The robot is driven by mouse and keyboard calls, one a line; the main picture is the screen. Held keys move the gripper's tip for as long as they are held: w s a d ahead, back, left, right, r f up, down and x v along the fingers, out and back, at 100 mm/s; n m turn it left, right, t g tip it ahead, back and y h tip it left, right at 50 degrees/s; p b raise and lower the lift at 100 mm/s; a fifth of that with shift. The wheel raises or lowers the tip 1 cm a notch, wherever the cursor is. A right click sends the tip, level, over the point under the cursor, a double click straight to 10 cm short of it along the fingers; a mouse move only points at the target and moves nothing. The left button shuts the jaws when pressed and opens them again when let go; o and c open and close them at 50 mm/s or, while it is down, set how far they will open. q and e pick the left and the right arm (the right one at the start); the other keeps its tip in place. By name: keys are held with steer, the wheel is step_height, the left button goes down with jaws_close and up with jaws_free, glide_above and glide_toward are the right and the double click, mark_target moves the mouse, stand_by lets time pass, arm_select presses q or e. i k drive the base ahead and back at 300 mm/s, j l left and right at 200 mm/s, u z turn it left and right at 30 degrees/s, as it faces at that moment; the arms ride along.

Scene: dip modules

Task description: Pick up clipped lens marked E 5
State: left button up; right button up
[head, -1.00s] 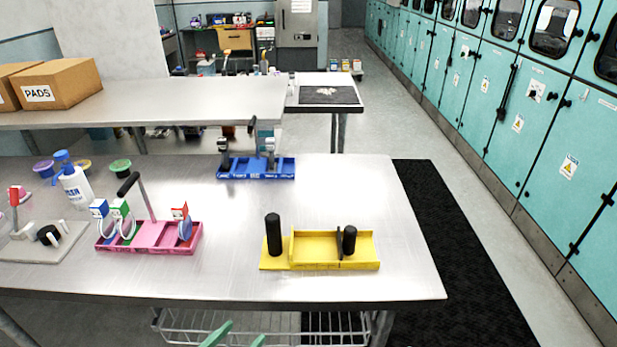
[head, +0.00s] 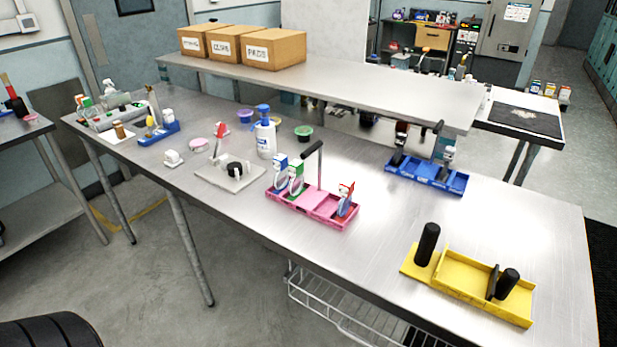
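A pink tray (head: 312,209) on the steel bench holds three upright clipped pieces with rounded lower parts. One has a blue-and-white top (head: 280,170), one a green-and-white top (head: 296,178), and one a red-and-white top (head: 346,199). The blue and green ones stand together at the left end; the red one stands at the right end. A black-handled post (head: 313,150) rises from the tray between them. The markings are too small to read, so I cannot tell which is E 5. Neither of my grippers is in view.
A yellow tray (head: 458,281) with black cylinders is at the front right; a blue tray (head: 425,177) is behind. Left of the pink tray are a grey plate fixture (head: 229,176) and a bottle (head: 265,138). The bench is bare between the pink and yellow trays.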

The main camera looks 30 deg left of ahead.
mark_target(296, 168)
steer(key=j, duration=1.15)
steer(key=k+j, duration=0.1)
steer(key=j, duration=1.1)
steer(key=z, duration=0.05)
